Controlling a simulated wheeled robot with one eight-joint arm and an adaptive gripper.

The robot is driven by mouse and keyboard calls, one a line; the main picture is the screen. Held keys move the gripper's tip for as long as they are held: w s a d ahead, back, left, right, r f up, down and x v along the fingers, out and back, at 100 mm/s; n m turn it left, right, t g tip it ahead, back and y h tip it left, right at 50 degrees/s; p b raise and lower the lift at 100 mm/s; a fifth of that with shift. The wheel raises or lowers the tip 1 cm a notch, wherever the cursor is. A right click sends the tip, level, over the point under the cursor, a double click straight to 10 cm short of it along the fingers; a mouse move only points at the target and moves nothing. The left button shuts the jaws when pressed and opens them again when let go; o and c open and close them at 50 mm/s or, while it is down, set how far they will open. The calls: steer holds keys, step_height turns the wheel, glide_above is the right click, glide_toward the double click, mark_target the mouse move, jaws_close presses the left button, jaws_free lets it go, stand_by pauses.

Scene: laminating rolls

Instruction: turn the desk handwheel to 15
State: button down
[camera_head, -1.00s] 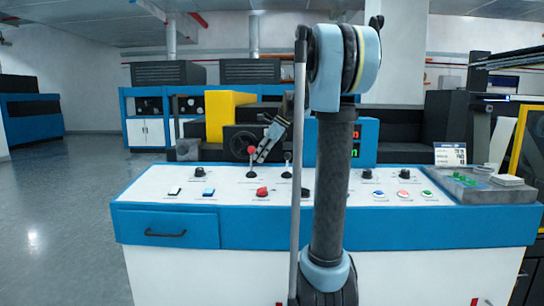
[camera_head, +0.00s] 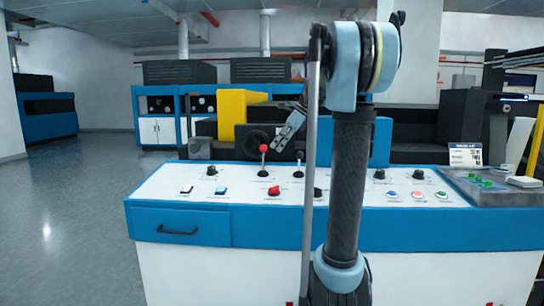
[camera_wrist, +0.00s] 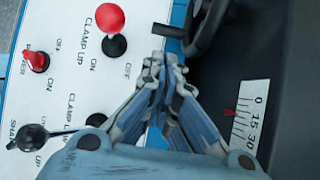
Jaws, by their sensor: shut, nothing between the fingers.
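The handwheel (camera_head: 258,137) is a dark wheel on the black housing behind the desk's white top. Its dark rim and a short handle show at the top of the wrist view (camera_wrist: 209,32). My gripper (camera_wrist: 165,62) is shut and empty, its fingertips just below the wheel's handle in that view; I cannot tell if they touch. In the head view my gripper (camera_head: 277,147) is tilted in front of the wheel's right side. A white scale (camera_wrist: 250,118) marked 0, 15, 30 lies to the right, with a red pointer (camera_wrist: 229,112) near the 0–15 part; the exact reading is unclear.
A red-knobbed clamp lever (camera_head: 263,149) stands close left of my gripper, and a black-knobbed lever (camera_head: 298,158) close by. A yellow block (camera_head: 232,112) stands behind. Floor at left is clear.

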steer(key=v, duration=0.5)
steer(key=c, duration=2.2)
jaws_free()
steer(key=shift+d+r, duration=0.15)
steer(key=shift+r, duration=0.1)
steer(key=o, duration=0.5)
steer(key=shift+r, duration=0.15)
steer(key=shift+o, duration=0.6)
steer(key=shift+a+r+n, duration=0.15)
steer(key=shift+a+n, duration=0.1)
steer(key=shift+n, duration=0.15)
step_height(320, 180, up, 9)
steer(key=n+g+h, duration=0.1)
steer(key=n+h, duration=0.7)
steer(key=n, duration=0.9)
glide_above(259, 156)
steer(key=w+a, duration=0.1)
steer(key=a, duration=0.2)
steer(key=d+f, duration=0.1)
steer(key=f, duration=0.5)
steer(key=d+f, duration=0.1)
steer(key=f, duration=1)
steer(key=shift+s+d+f, duration=0.2)
steer(key=shift+d+f, duration=0.1)
steer(key=shift+d, duration=0.1)
steer(key=shift+c, duration=0.6)
jaws_close()
